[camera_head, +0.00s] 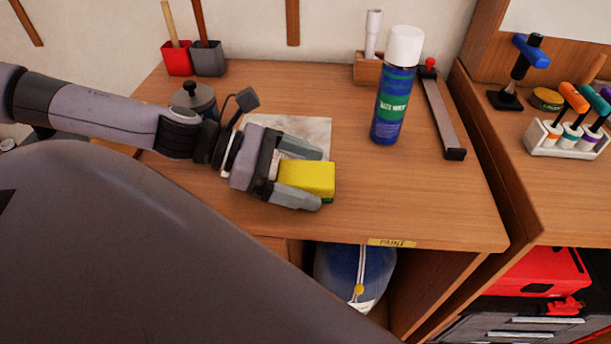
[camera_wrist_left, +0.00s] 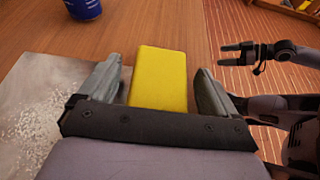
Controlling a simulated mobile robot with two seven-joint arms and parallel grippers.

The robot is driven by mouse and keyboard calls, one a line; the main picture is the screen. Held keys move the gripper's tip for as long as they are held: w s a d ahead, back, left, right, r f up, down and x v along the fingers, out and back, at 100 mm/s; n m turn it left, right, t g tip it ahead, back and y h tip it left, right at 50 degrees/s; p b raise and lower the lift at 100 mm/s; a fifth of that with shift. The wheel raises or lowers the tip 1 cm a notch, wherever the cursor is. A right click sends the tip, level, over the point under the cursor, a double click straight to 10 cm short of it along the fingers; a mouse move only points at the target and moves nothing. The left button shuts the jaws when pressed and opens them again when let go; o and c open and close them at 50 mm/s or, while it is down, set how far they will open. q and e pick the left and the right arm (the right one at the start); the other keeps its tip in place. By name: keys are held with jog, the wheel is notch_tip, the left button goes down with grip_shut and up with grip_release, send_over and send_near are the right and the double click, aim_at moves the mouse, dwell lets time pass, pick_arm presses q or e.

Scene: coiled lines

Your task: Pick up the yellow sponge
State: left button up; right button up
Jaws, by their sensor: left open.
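The yellow sponge (camera_head: 308,177) lies on the wooden bench top near its front edge, with a green layer showing at its lower edge. My left gripper (camera_head: 311,176) is open, with one finger on each side of the sponge. In the left wrist view the sponge (camera_wrist_left: 158,77) sits between the two fingers, with visible gaps at both sides. My right gripper (camera_wrist_left: 226,54) shows only in the left wrist view, off to the right, over the floor, with its fingers apart and empty.
A blue spray can (camera_head: 393,95) with a white cap stands behind and right of the sponge. A pale speckled sheet (camera_head: 303,128) lies beside my left gripper, and a grey lidded pot (camera_head: 193,98) stands behind my arm. The bench right of the sponge is clear.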

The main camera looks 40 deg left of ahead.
pick_arm(q)
jog(key=c, duration=1)
jog(key=shift+r, duration=0.1)
jog(key=shift+c, duration=0.2)
